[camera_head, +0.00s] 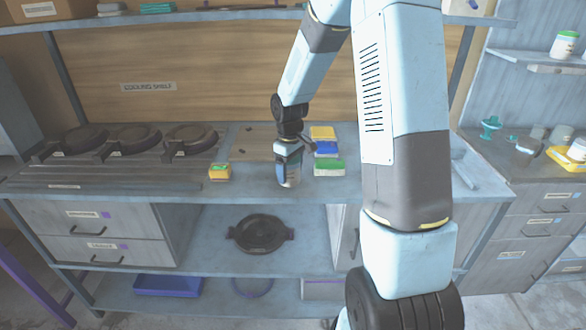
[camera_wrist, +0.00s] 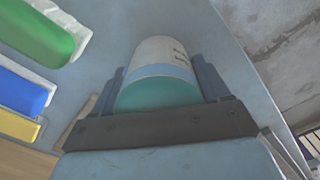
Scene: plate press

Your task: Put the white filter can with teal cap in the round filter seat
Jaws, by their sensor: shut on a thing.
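The white filter can with teal cap (camera_wrist: 163,65) is between the two fingers of my gripper (camera_wrist: 160,82) in the wrist view. Its teal end is nearest the palm, and its white body with a blue band and dark print points away. In the head view my gripper (camera_head: 288,153) points down and the can (camera_head: 292,178) hangs below it, near the front edge of the bench. I cannot tell whether the can touches the bench top. I cannot pick out the round filter seat with certainty in either view.
Blue, yellow and green-topped blocks (camera_head: 326,148) lie right of the can, and a small yellow-green block (camera_head: 219,172) lies left. Several black round plates (camera_head: 133,138) stand at the left. Another black round piece (camera_head: 260,233) is on the lower shelf. A side counter (camera_head: 510,167) is at right.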

